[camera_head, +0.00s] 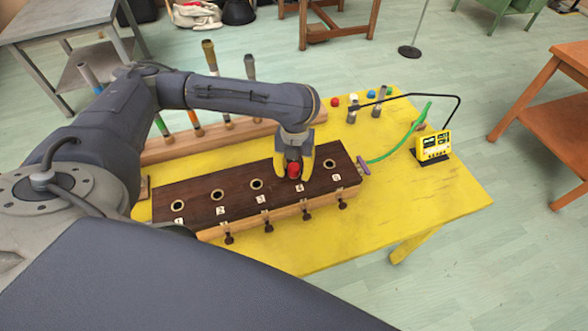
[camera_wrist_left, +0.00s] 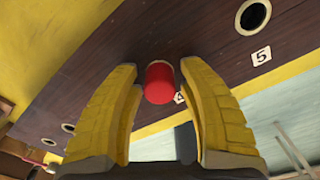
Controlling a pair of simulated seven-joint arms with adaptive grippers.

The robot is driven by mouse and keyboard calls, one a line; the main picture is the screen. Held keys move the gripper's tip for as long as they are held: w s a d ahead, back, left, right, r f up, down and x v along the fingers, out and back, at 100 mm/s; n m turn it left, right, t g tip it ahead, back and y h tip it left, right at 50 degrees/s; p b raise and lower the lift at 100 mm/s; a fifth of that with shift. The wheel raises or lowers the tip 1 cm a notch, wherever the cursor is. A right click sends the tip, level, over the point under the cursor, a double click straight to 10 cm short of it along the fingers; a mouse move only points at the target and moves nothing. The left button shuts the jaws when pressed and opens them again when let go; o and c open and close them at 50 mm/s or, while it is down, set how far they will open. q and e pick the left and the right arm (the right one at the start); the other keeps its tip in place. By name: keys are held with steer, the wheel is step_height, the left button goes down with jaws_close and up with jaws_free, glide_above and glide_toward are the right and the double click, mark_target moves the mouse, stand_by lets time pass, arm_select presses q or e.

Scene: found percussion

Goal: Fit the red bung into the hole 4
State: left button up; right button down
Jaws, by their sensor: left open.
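The red bung (camera_head: 293,170) stands on the dark wooden board (camera_head: 200,192) in line with the row of holes, just behind the label 4 (camera_head: 300,188). In the left wrist view the red bung (camera_wrist_left: 159,83) shows between the yellow fingers. Hole 4 itself is hidden by the bung and fingers, so how deep the bung sits cannot be told. My left gripper (camera_head: 292,172) is open around the bung; in the wrist view gaps show between it and the fingers (camera_wrist_left: 160,85). My right gripper is not in view.
Hole 5 (camera_head: 329,164) is open to the right; hole 3 (camera_head: 256,184) and others are open to the left. Another red bung (camera_head: 335,102) and several coloured pieces stand at the back. A yellow meter (camera_head: 433,147) and green hose (camera_head: 400,144) lie right. The front right table (camera_head: 400,205) is clear.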

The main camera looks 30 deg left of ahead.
mark_target(294, 165)
arm_select(q)
step_height(294, 165, up, 12)
steer(key=shift+w+f, duration=0.15)
steer(key=shift+f, duration=0.05)
stand_by(0.4)
